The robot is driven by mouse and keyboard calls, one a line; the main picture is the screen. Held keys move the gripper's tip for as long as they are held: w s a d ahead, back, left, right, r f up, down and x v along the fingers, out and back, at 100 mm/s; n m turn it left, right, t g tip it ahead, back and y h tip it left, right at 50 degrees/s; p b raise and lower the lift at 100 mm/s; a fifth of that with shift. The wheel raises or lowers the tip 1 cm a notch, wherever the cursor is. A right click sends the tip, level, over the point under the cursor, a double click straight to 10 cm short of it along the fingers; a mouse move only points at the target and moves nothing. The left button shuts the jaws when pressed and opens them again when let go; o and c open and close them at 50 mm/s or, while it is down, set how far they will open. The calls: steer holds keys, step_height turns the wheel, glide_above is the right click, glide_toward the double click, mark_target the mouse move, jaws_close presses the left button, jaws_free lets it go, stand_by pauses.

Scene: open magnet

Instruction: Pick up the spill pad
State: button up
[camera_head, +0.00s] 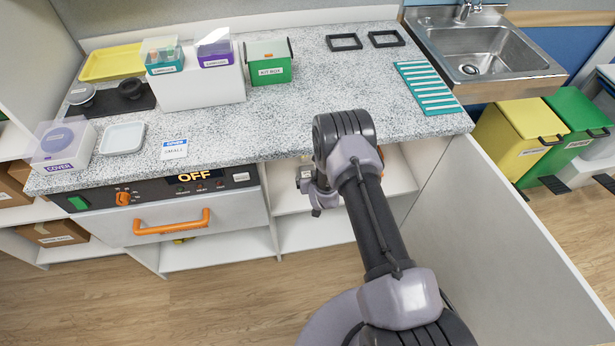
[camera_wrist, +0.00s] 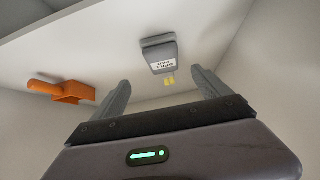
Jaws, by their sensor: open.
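A grey block with a white printed label, which looks like the spill pad (camera_wrist: 160,53), lies on a white surface inside a cabinet in the wrist view. Its print is too small to read surely. A small yellow tab (camera_wrist: 169,81) shows at its near end. My gripper (camera_wrist: 160,77) is open and empty. Its two fingers point toward the pad, one to each side of it in the picture, with the pad apart from them and a little beyond the tips.
An orange tool (camera_wrist: 57,90) lies left of the pad in the wrist view. White cabinet walls close in on the sides. In the head view the speckled counter (camera_head: 290,125) overhangs the cabinet, and an open white door (camera_head: 490,230) stands on the right.

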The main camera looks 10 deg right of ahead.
mark_target(308, 174)
steer(key=b+x, duration=0.1)
steer(key=x, duration=0.2)
steer(key=b+x, duration=0.2)
steer(key=x, duration=0.1)
steer(key=b+x, duration=0.2)
steer(key=x, duration=0.1)
steer(key=shift+a+f, duration=0.4)
steer(key=shift+w+b, duration=0.25)
steer(key=shift+b, duration=0.05)
steer(key=shift+r, duration=0.1)
steer(key=c, duration=1.5)
steer(key=shift+o, duration=0.2)
steer(key=shift+r, duration=0.15)
